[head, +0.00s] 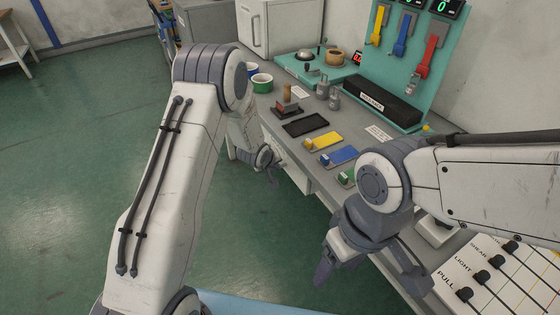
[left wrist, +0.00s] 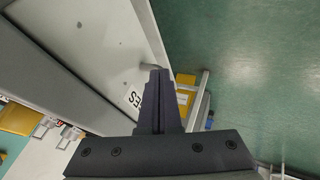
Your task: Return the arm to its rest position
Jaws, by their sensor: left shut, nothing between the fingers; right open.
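My left arm rises on the left of the head view and bends down at its elbow. My left gripper (head: 270,172) hangs beside the front of the workbench (head: 300,178), below the bench top. In the left wrist view its dark fingers (left wrist: 160,85) are together with nothing between them. They point along a pale panel with a grey handle and a partly hidden label; whether they touch the panel, I cannot tell. My right gripper (head: 372,278) is open and empty, low in front of the bench's near part, with its fingers spread downward.
A teal tool board (head: 392,62) stands behind. A panel with several knobs (head: 495,262) is at lower right. Green floor (head: 60,150) lies open on the left.

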